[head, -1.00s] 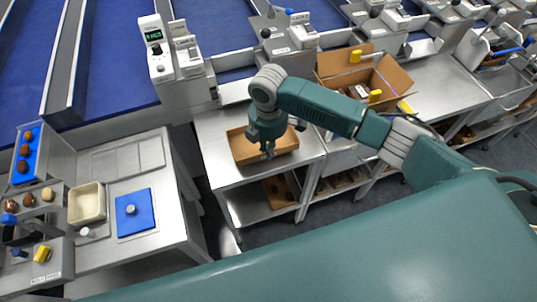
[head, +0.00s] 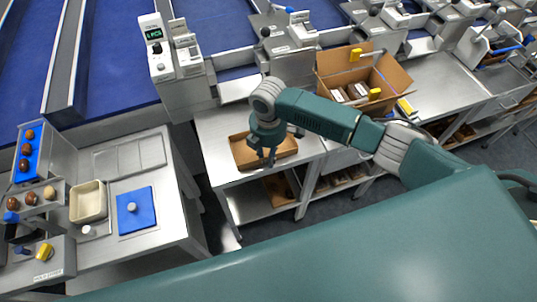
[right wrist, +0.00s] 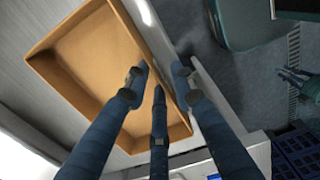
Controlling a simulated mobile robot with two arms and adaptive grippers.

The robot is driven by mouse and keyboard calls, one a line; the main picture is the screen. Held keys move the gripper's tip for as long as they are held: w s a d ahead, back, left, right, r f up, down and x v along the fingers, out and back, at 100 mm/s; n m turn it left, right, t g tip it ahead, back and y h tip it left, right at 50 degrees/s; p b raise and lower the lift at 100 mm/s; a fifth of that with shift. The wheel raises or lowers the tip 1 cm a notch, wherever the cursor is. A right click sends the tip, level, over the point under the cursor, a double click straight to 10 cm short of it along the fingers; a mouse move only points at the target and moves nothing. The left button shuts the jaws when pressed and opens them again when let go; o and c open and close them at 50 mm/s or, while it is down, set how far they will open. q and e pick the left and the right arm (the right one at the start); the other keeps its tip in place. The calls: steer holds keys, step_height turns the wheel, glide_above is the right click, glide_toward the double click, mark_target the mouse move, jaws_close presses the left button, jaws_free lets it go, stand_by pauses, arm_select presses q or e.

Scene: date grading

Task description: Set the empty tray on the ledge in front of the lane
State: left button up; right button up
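The empty brown tray (head: 285,153) lies on the steel table below the lane, and its bare inside (right wrist: 85,50) shows in the right wrist view. My right gripper (head: 266,160) is over the tray's near right part. In the right wrist view its fingers (right wrist: 160,80) are apart, with the tray's side wall running between them; I see no grip on the wall. A pale ledge (head: 236,90) lies behind the tray, at the foot of the blue lane (head: 225,60). A small teal claw-like shape (right wrist: 295,77) at the right wrist view's edge may be my left gripper.
An open carton (head: 398,78) with packs inside stands right of the tray. A grey device with a display (head: 157,60) stands behind on the left. Another bench with a cream bin (head: 75,203) and a blue pad (head: 136,222) is at left. Blue crates (right wrist: 300,150) stand low down.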

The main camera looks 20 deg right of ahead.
steer(key=shift+r, duration=0.45)
step_height(320, 180, up, 11)
steer(key=b, duration=0.2)
steer(key=shift+r, duration=0.2)
